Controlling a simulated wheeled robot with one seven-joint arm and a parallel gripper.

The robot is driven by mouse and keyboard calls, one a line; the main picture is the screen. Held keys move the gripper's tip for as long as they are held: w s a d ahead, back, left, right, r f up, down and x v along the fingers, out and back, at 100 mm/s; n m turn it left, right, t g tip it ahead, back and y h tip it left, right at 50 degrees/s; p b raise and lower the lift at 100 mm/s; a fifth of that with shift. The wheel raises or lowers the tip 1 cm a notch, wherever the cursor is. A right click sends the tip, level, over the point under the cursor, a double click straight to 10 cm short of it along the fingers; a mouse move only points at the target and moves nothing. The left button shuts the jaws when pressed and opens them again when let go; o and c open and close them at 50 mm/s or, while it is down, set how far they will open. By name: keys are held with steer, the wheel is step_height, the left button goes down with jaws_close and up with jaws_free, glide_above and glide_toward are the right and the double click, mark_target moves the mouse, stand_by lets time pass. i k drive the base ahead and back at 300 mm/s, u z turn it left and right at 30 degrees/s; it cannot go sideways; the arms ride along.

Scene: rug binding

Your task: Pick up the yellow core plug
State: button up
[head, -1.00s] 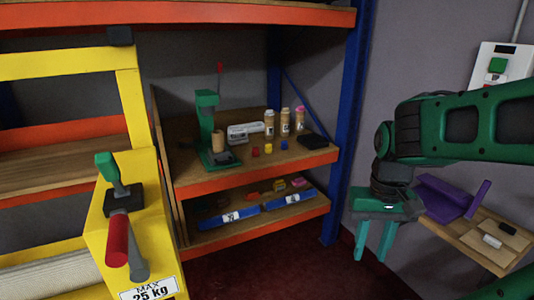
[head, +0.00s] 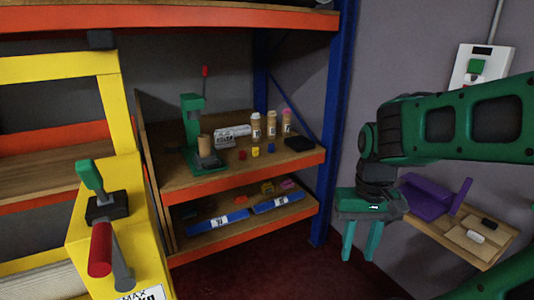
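The yellow core plug (head: 255,152) is a small yellow block on the wooden middle shelf (head: 220,173) of the rack. It stands between a red plug (head: 242,155) and a blue plug (head: 271,149). My gripper (head: 361,242) hangs to the right of the rack with its two green fingers pointing down. The fingers are apart with nothing between them. The gripper is well away from the plug, in front of the wall.
A blue rack post (head: 328,150) stands between shelf and gripper. A yellow machine (head: 115,210) is at left, a small wall shelf (head: 440,240) at right.

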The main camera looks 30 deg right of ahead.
mark_target(255, 152)
steer(key=z, duration=0.1)
steer(key=i, duration=1.3)
steer(key=z, duration=0.35)
steer(key=k, duration=0.8)
steer(key=z, duration=0.2)
steer(key=i, duration=0.8)
steer(key=u, duration=0.05)
